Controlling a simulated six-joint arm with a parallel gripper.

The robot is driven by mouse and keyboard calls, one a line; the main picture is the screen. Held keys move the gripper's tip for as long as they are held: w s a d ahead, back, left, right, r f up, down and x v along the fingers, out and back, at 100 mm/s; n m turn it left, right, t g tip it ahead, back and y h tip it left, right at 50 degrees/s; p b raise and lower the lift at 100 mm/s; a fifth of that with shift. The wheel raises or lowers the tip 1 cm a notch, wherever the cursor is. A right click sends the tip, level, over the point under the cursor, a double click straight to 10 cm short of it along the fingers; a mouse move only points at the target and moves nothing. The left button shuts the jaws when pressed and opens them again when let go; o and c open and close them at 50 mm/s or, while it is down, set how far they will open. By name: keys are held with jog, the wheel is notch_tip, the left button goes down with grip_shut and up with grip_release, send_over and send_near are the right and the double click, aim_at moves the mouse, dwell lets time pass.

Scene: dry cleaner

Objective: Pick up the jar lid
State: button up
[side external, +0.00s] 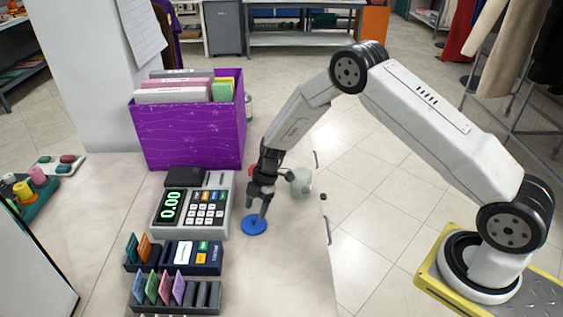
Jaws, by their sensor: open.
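A round blue jar lid (254,225) lies flat on the pale counter, right of the cash register. My gripper (258,206) points down just above the lid's far edge, with its jaws open. The fingertips look very close to the lid; I cannot tell whether they touch it. Nothing shows between the fingers.
The cash register (193,205) stands close on the left, with card holders (175,290) in front of it. A purple box of folders (190,130) stands behind. A pale green rounded object (300,182) and a partly hidden red one are behind my gripper. The counter's front right is clear.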

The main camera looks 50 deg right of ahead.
aim_at(253, 217)
jog(key=shift+x, duration=1.5)
grip_shut()
